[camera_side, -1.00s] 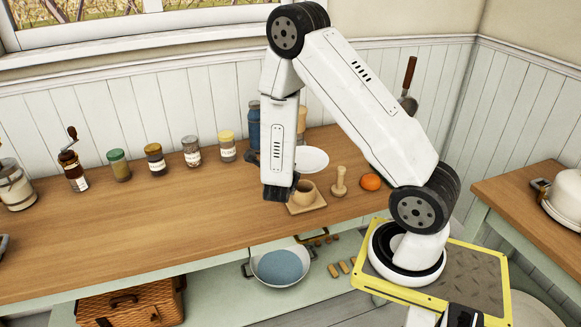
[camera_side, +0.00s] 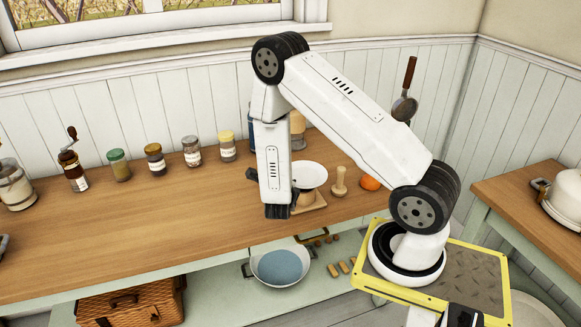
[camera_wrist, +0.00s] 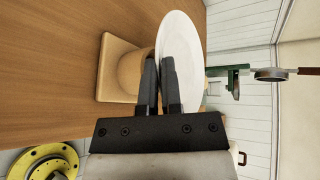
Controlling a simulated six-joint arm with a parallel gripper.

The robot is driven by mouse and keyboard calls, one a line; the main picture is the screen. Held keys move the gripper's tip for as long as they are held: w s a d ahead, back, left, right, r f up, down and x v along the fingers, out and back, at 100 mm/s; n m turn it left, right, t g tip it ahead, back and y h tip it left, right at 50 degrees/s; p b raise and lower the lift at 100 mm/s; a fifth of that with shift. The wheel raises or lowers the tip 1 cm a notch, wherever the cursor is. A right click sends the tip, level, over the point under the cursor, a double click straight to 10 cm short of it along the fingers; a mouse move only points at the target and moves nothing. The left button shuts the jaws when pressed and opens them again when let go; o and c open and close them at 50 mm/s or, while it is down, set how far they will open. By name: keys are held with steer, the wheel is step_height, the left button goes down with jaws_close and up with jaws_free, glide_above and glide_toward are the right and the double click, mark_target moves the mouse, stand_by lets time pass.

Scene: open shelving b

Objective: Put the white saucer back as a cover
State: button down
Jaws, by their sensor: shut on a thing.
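The white saucer (camera_side: 311,173) is over the tan cup (camera_side: 306,198), hiding its mouth in the side view. The cup stands on a small square wooden board (camera_side: 321,206). In the wrist view my gripper (camera_wrist: 160,64) is shut on the edge of the saucer (camera_wrist: 184,38), which lies across the open end of the cup (camera_wrist: 135,72). The board (camera_wrist: 112,55) shows behind the cup. I cannot tell whether the saucer touches the rim. In the side view my wrist hides the fingertips.
A wooden pestle-like piece (camera_side: 339,183) and an orange fruit (camera_side: 370,182) stand to the right of the board. Several jars (camera_side: 191,151) line the back left of the counter. A blue jar and a tan container are partly behind my arm. The counter's front left (camera_side: 130,225) is clear.

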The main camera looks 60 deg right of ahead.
steer(key=shift+f, duration=1.25)
steer(key=shift+f, duration=0.3)
steer(key=c, duration=0.8)
jaws_free()
steer(key=shift+r, duration=0.2)
steer(key=shift+r, duration=0.15)
steer(key=v, duration=1.2)
